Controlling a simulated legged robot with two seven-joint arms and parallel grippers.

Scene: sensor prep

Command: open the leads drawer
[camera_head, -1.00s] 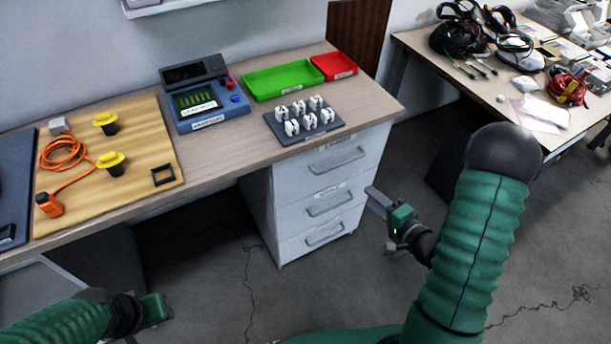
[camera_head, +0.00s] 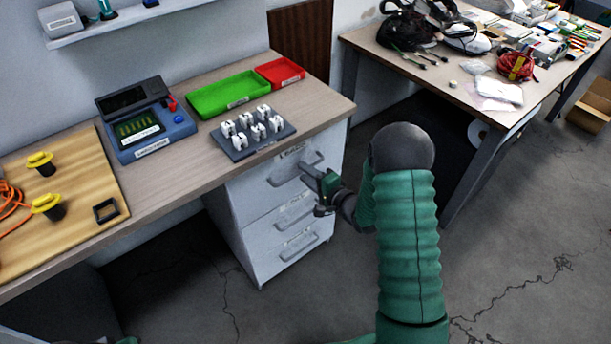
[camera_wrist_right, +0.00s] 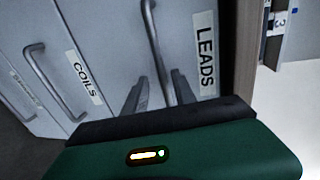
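The leads drawer (camera_head: 252,190) is the top drawer of the white cabinet under the bench, and it looks closed. Its label LEADS (camera_wrist_right: 206,55) reads clearly in the right wrist view. My right gripper (camera_head: 308,170) is at the front of this drawer, by its handle (camera_head: 284,178). In the right wrist view the fingers of the right gripper (camera_wrist_right: 160,95) are apart, with the bar of the handle (camera_wrist_right: 154,40) running between them. I cannot tell whether either finger touches the bar. My left gripper is out of view.
The coils drawer (camera_wrist_right: 85,75) and a third drawer (camera_head: 300,255) lie below, both closed. On the bench (camera_head: 190,168) stand a meter (camera_head: 148,130), a green tray (camera_head: 228,95), a red tray (camera_head: 280,72) and a rack of white clips (camera_head: 250,145). Floor in front is free.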

